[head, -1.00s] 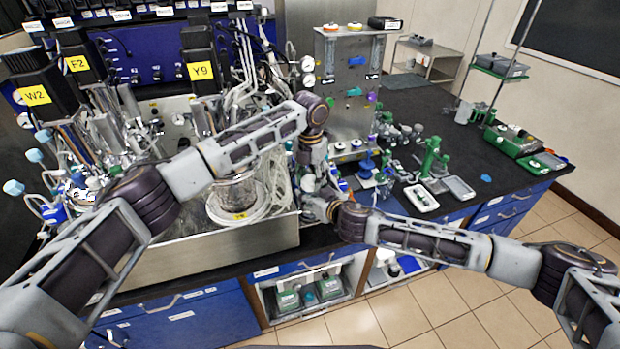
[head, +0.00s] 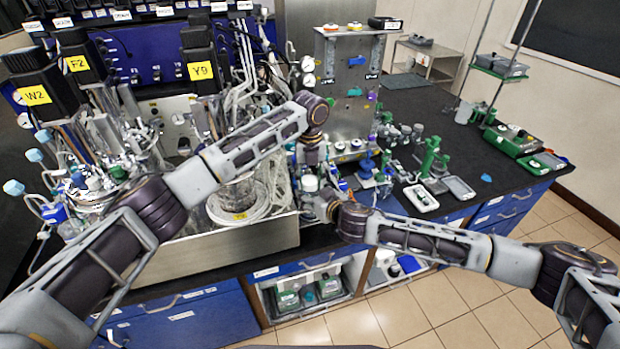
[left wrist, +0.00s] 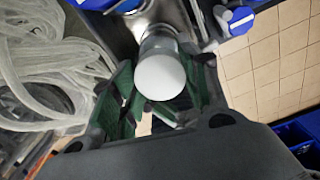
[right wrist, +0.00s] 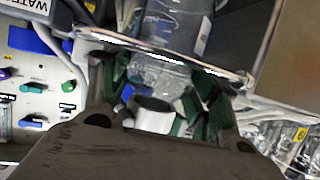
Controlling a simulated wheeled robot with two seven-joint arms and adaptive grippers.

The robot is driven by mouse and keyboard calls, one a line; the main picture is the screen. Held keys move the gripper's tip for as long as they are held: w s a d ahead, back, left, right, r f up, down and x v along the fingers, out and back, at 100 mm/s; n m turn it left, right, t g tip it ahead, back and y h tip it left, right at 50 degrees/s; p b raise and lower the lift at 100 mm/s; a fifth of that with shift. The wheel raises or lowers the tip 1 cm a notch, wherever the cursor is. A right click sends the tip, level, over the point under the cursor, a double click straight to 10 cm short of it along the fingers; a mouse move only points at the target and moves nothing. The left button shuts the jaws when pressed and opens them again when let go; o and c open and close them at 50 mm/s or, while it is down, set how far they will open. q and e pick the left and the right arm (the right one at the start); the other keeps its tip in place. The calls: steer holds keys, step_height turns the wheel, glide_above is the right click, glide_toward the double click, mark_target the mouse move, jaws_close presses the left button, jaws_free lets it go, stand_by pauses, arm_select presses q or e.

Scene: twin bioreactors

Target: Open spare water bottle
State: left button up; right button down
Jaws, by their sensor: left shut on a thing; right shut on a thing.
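The white cap (left wrist: 160,75) of the spare water bottle sits between the green finger pads of my left gripper (left wrist: 162,92) in the left wrist view. In the head view the white cap (head: 310,183) shows just below my left gripper (head: 312,165). My right gripper (right wrist: 160,92) is shut on the bottle (right wrist: 155,115), which shows white and clear between its pads in the right wrist view. In the head view my right gripper (head: 318,205) is just below the cap, from the right. The fingers hide much of the bottle. I cannot tell whether the cap is seated or lifted.
A steel tray (head: 220,255) with a glass vessel and coiled tubing is left of the grippers. A steel pump tower (head: 348,100) stands behind them. Green stands and small items crowd the black bench (head: 420,100) to the right. Open shelves (head: 312,290) lie below the bench edge.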

stand_by(0.3)
arm_select(q)
steer(key=o, duration=1.1)
steer(key=shift+o, duration=0.2)
steer(key=shift+r, duration=2.25)
arm_select(e)
steer(key=shift+c, duration=1.6)
jaws_free()
steer(key=shift+s, duration=0.15)
